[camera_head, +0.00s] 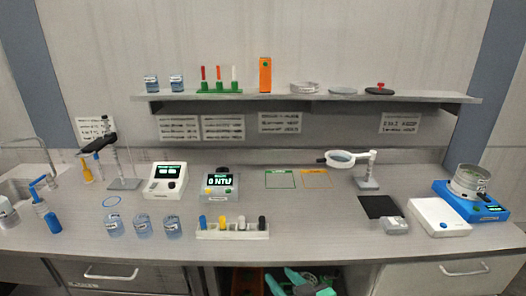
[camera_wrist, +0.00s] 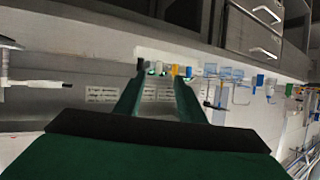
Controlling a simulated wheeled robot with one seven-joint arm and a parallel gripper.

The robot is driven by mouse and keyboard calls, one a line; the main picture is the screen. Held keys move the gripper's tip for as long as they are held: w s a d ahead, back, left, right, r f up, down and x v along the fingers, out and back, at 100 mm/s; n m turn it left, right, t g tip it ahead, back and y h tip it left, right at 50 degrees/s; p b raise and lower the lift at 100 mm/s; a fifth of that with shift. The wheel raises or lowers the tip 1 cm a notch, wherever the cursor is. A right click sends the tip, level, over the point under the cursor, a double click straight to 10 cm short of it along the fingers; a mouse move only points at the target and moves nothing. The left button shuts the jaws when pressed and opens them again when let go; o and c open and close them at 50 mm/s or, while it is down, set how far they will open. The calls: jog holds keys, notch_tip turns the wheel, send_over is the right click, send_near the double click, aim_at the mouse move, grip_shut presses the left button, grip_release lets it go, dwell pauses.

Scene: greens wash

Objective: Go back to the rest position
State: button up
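My gripper (camera_wrist: 159,80) shows in the wrist view as two green fingers with a clear gap between them. It is open, and nothing is held in the gap; only distant bench items and wall labels show behind it. In the head view, teal and grey parts of my arm show low at the bottom centre, in front of the bench and below its top. The fingertips cannot be made out there.
The bench top (camera_head: 330,222) holds a white tube rack (camera_head: 232,235) near the front edge, several blue-tinted jars at left, meters behind them, and a blue device (camera_head: 470,207) at right. A wall shelf (camera_head: 310,97) hangs above. Drawers with handles (camera_head: 110,274) line the front below.

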jog(key=s+a+f+m+t+h, duration=0.1)
jog(key=s+a+f+m+h, duration=0.15)
jog(key=s+f, duration=0.55)
jog(key=s+a+f+m+h, duration=0.1)
jog(key=s+f+m+h, duration=0.25)
jog(key=s+f, duration=0.4)
jog(key=s+a+r+n+t, duration=0.1)
jog(key=s+t, duration=0.1)
jog(key=s, duration=1.8)
jog(key=shift+s+a+n, duration=0.3)
jog(key=shift+s, duration=0.1)
